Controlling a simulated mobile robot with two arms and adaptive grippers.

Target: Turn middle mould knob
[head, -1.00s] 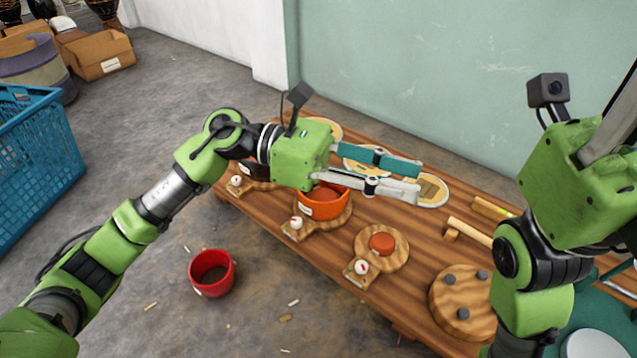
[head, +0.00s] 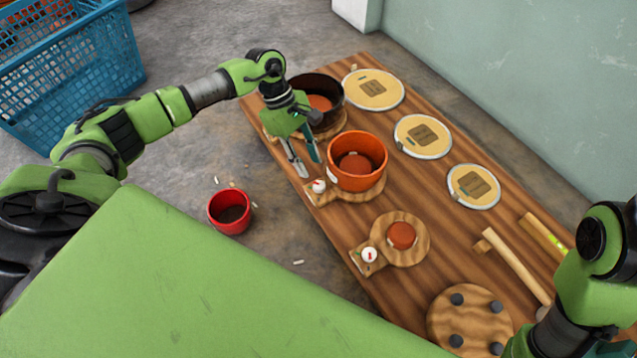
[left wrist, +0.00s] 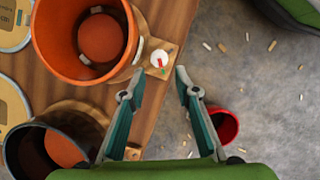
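The middle mould is an orange pot (head: 357,150) on a round wooden base with a small side block. Its white knob (head: 319,186) with a red mark sits on that block and also shows in the left wrist view (left wrist: 160,57). My left gripper (head: 311,169) points down just above and beside the knob, fingers apart and empty. In the left wrist view the open fingertips (left wrist: 157,77) lie just below the knob in the picture, apart from it as far as I can tell.
A dark pot (head: 327,113) stands behind the left gripper. A nearer wooden base (head: 417,230) carries another white knob (head: 369,255). Round lids (head: 423,152), a mallet (head: 512,262) and a pegged disc (head: 482,322) lie on the table. A red pot (head: 233,221) stands on the floor.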

